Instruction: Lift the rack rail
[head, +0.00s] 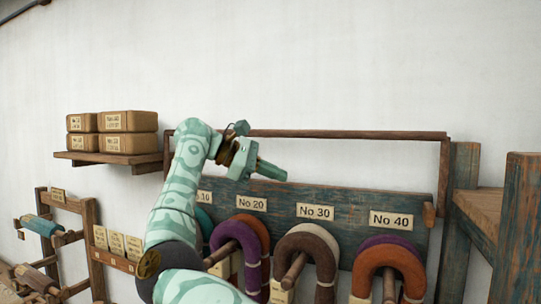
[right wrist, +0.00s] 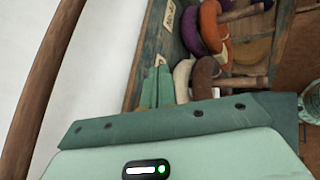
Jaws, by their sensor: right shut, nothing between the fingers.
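The rack rail (head: 340,134) is a thin brown wooden bar. It runs level across the wall above the blue-green board of the yarn rack (head: 285,205), with an arm bent down at its right end. My right gripper (head: 284,175) is shut and empty, just below the rail and in front of the board's upper edge. In the right wrist view its green fingertips (right wrist: 157,85) lie close together, and a brown bar that looks like the rail (right wrist: 42,85) passes at the left, apart from them. My arm hides part of the rail's left end. My left gripper is out of view.
Purple, grey and orange yarn hanks (head: 390,260) hang on pegs below labels No 20 to No 40. A shelf (head: 110,158) with wrapped packages is at left, above a bobbin stand (head: 92,255). Wooden posts (head: 522,230) stand at right. The wall above is clear.

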